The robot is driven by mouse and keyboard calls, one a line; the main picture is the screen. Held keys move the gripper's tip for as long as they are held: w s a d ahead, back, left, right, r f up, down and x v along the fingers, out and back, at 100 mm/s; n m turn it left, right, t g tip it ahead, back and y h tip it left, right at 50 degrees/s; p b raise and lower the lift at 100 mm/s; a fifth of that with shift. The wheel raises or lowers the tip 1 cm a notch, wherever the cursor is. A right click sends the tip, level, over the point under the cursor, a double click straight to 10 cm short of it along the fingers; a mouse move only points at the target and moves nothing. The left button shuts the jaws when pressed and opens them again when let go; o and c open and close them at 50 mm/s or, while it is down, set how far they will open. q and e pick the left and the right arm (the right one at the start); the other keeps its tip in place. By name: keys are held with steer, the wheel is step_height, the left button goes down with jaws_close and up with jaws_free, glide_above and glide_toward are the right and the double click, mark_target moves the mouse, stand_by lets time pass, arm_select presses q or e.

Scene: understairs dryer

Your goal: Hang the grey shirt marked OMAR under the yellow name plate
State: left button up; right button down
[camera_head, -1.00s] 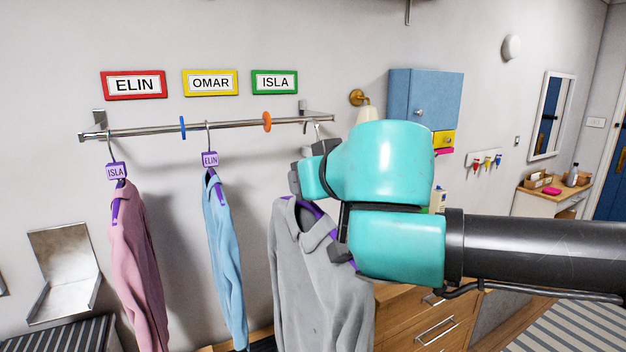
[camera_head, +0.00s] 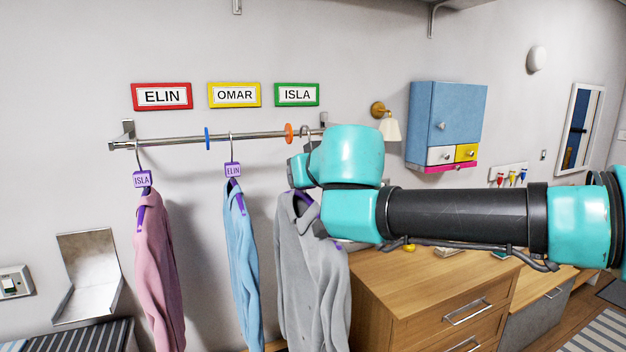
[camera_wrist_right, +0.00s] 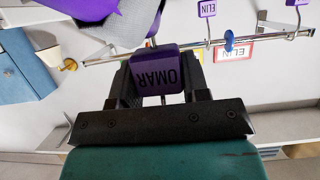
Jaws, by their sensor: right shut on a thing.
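The grey shirt (camera_head: 310,265) hangs from its purple hanger at the right part of the rail (camera_head: 250,138). My right gripper (camera_head: 300,185) is at its top, shut on the purple tag reading OMAR (camera_wrist_right: 158,75), upside down in the right wrist view. The hanger's hook (camera_head: 307,130) shows by the rail's right end, right of the orange ring; I cannot tell if it rests on the rail. The yellow OMAR plate (camera_head: 234,95) is on the wall between the red and green plates. My left gripper is not in view.
A light blue shirt (camera_head: 240,260) tagged ELIN hangs between the blue ring (camera_head: 207,138) and orange ring (camera_head: 289,133), below the yellow plate. A pink shirt (camera_head: 158,260) tagged ISLA hangs at the left. A wooden drawer unit (camera_head: 430,285) stands at right.

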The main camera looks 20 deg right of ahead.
steer(key=w+f, duration=0.2)
steer(key=w, duration=2.4)
steer(key=shift+w+a+f, duration=0.2)
steer(key=shift+a+f, duration=0.1)
steer(key=shift+f, duration=0.05)
steer(key=c, duration=0.5)
jaws_free()
steer(key=shift+s, duration=0.1)
steer(key=v, duration=1.7)
steer(key=shift+r, duration=0.1)
